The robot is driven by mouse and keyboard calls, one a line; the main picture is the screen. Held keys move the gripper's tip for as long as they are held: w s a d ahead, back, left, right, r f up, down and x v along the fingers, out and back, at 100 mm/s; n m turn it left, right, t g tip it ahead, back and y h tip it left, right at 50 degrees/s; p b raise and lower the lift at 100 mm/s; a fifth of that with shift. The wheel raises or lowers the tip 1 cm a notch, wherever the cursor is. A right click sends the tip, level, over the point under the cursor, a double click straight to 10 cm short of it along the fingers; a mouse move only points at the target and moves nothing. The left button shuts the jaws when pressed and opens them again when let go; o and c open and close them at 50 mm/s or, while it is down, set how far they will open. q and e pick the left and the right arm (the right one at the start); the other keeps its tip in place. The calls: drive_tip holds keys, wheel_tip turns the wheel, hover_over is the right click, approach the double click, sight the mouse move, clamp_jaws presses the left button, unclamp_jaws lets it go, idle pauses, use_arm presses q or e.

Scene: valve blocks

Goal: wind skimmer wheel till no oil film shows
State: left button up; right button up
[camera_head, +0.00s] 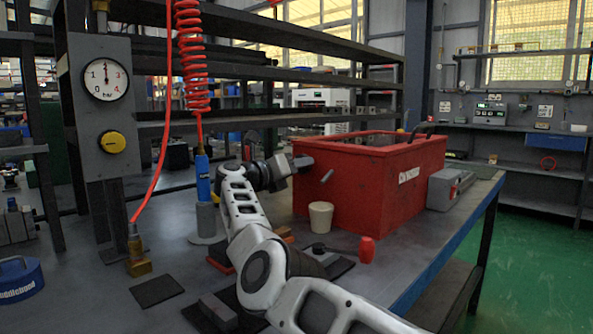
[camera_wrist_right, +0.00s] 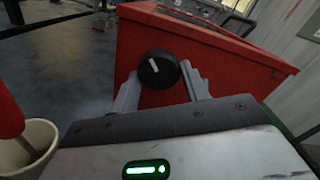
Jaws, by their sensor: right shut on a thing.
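The red tank (camera_head: 405,190) with a white label stands on the bench, and its side wall also fills the middle of the right wrist view (camera_wrist_right: 215,45). A round black knob with a white mark (camera_wrist_right: 158,69), apparently the skimmer wheel, sits in front of that wall. My right gripper (camera_wrist_right: 160,88) is shut on the wheel, one finger on each side. In the head view my right gripper (camera_head: 299,164) is at the tank's left end, and the wheel is hidden there. The inside of the tank is mostly hidden, so I cannot tell the oil film. My left gripper is out of view.
A cream cup (camera_head: 321,217) and a small red object (camera_head: 366,249) stand before the tank. A grey box (camera_head: 450,188) is at its right. A gauge panel (camera_head: 105,110), a coiled red hose (camera_head: 192,60) and a blue tool (camera_head: 203,178) are left of my right arm.

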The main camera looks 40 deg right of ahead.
drive_tip(key=shift+w+f+m, duration=0.1)
drive_tip(key=shift+m, duration=1.8)
drive_tip(key=o, duration=1)
drive_tip(key=shift+c, duration=0.2)
drive_tip(key=s+a, duration=0.1)
drive_tip(key=a, duration=1.5)
drive_tip(key=shift+s+p, duration=0.2)
drive_tip(key=shift+p, duration=0.15)
